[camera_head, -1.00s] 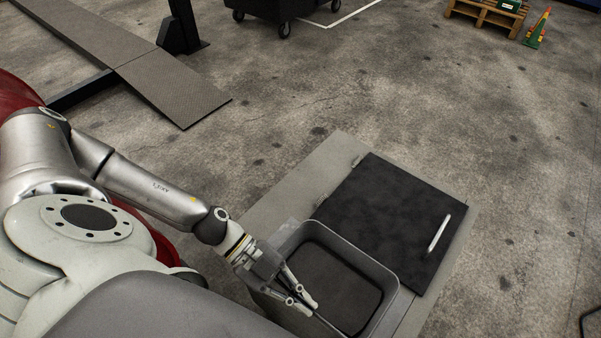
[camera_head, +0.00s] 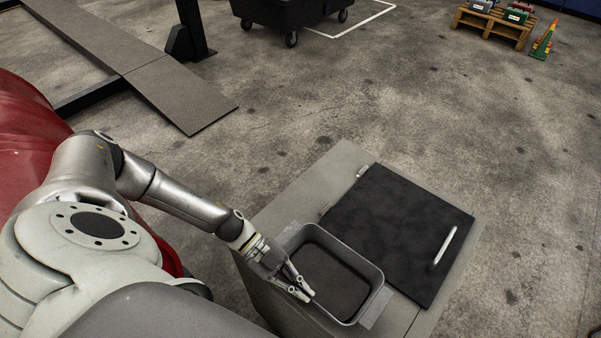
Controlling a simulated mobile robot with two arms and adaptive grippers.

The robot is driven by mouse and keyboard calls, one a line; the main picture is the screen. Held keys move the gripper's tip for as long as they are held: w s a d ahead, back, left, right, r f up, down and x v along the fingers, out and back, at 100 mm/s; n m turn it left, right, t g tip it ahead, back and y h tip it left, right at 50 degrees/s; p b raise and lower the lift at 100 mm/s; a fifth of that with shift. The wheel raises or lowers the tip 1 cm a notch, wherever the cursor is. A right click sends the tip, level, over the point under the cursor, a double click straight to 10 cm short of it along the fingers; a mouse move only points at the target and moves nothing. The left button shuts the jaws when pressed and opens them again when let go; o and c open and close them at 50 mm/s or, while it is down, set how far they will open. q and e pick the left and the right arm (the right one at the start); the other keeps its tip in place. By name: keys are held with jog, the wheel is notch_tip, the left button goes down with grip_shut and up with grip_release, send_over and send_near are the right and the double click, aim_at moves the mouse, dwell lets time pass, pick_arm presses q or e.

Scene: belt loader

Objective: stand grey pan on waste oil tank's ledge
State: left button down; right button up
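The grey pan (camera_head: 366,272) is a rectangular open tray with rounded corners and a dark inside. It is over the near left part of a grey cabinet top (camera_head: 318,182); I cannot tell whether it touches the surface. My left gripper (camera_head: 303,291) is at the pan's near left wall, its fingers on either side of the rim, and looks shut on it. No thing in view is clearly the waste oil tank or its ledge. My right gripper is not in view.
A black panel with a light handle (camera_head: 444,246) covers the cabinet's right part. A ramp (camera_head: 180,95), a black wheeled bin (camera_head: 290,12), a pallet (camera_head: 492,27) and a striped cone (camera_head: 543,40) stand farther off. The concrete floor between is clear.

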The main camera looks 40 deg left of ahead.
pick_arm(q)
jog(key=shift+d+f, duration=0.1)
jog(key=shift+f, duration=0.1)
jog(key=c, duration=1.6)
grip_release()
jog(key=shift+c, duration=0.2)
jog(key=shift+a+r, duration=0.15)
jog(key=shift+a, duration=0.05)
jog(key=b+v, duration=0.2)
jog(key=v, duration=0.9)
jog(key=shift+a+r+b, duration=0.15)
jog(key=shift+a+b, duration=0.15)
jog(key=shift+a, duration=0.05)
